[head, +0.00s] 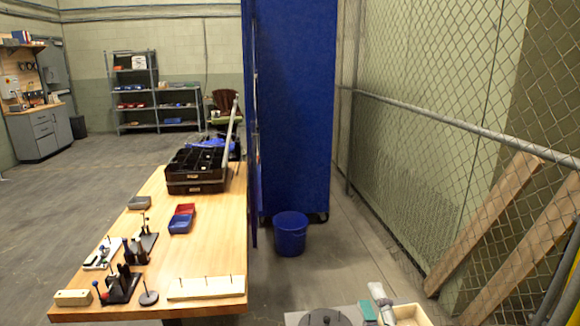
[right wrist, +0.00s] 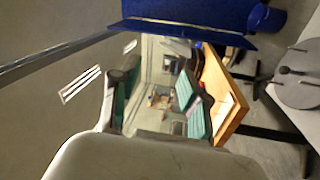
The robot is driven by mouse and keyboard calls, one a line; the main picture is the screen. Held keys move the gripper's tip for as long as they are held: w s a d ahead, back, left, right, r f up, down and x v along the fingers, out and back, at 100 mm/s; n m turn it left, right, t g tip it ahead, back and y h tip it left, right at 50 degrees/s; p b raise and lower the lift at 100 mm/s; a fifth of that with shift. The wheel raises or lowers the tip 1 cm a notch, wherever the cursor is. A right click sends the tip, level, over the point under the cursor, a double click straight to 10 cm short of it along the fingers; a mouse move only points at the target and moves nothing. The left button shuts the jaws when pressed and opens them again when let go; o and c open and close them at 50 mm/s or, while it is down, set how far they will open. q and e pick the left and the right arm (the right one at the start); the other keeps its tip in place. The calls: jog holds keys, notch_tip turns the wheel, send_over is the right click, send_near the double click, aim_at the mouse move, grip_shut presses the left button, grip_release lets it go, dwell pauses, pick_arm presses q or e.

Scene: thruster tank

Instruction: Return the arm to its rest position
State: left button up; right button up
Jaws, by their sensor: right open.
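My right gripper (right wrist: 160,82) shows in the right wrist view with its two fingers spread apart, teal pads facing inward. Nothing is between the fingers; floor and distant furniture show through the gap. The wooden workbench (right wrist: 228,95) appears behind and to the right of the fingers, apart from them. My left gripper is in neither view.
The long workbench (head: 215,258) carries black trays (head: 196,172), red and blue bins and small fixtures. A blue bucket (head: 290,233) stands by a tall blue panel (head: 295,110). A round grey disc (right wrist: 300,90) lies at right. Wooden planks (head: 488,222) lean by the fence.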

jog(key=s+d+f+m+g+h, duration=0.25)
jog(key=s+f+m+g, duration=0.2)
jog(key=f, duration=0.35)
jog(key=s+d+f+m+g+h, duration=0.2)
jog(key=s+d+f+m+g, duration=0.2)
jog(key=s+f+m, duration=0.25)
jog(key=s+a+f+m+g+y, duration=0.1)
jog(key=s+f+m+g, duration=0.1)
jog(key=s+f+g, duration=0.45)
jog(key=s+a+f+m+g+y, duration=0.1)
jog(key=s+f+m, duration=0.2)
jog(key=s, duration=0.7)
notch_tip(320, 180, down, 28)
jog(key=s+f+g+b, duration=0.1)
jog(key=g+b, duration=0.1)
jog(key=b, duration=0.1)
jog(key=s+d+f+n+b, duration=0.1)
jog(key=s+d+f+b, duration=0.2)
jog(key=s+f, duration=1.3)
notch_tip(320, 180, down, 2)
jog(key=shift+s+d+f+g+h, duration=0.25)
jog(key=shift+s+g+h, duration=0.1)
jog(key=shift+g, duration=0.05)
